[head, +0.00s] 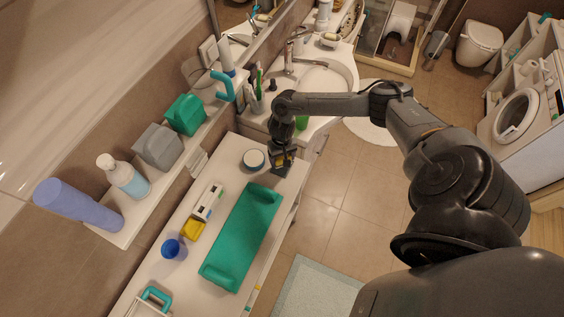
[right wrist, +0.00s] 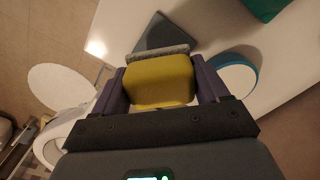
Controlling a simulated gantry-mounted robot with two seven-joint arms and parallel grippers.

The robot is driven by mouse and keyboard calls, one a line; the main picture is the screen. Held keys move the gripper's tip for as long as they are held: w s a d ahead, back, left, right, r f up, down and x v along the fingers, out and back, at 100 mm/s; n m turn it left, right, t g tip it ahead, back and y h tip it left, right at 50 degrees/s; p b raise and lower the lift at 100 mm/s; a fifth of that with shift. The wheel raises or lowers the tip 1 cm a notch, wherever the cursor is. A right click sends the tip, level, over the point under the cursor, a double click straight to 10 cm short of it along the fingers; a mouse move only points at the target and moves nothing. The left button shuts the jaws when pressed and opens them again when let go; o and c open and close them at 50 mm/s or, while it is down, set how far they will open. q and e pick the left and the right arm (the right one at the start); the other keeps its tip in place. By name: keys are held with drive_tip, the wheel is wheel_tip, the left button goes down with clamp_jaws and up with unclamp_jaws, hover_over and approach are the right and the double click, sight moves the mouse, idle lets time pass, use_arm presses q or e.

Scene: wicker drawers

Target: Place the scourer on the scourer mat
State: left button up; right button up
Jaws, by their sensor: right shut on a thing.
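My right gripper (head: 283,163) is over the far end of the white cabinet top. In the right wrist view, its two purple fingers (right wrist: 161,88) are shut on the scourer (right wrist: 160,80), a yellow block with a grey layer along its far edge. A dark grey flat piece, apparently the scourer mat (right wrist: 160,34), lies on the white top just beyond the scourer and is partly hidden by it. I cannot tell whether the scourer touches the mat. My left gripper is not in view.
A round white-and-blue tin (head: 253,159) stands close beside the gripper. A long green tray (head: 243,236) lies nearer on the white top (head: 222,172). A yellow block (head: 193,230), a white box (head: 208,201) and a blue cup (head: 171,248) stand left of it.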

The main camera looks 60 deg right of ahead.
drive_tip(key=shift+f, duration=2)
drive_tip(key=o, duration=1.1)
drive_tip(key=shift+f, duration=0.1)
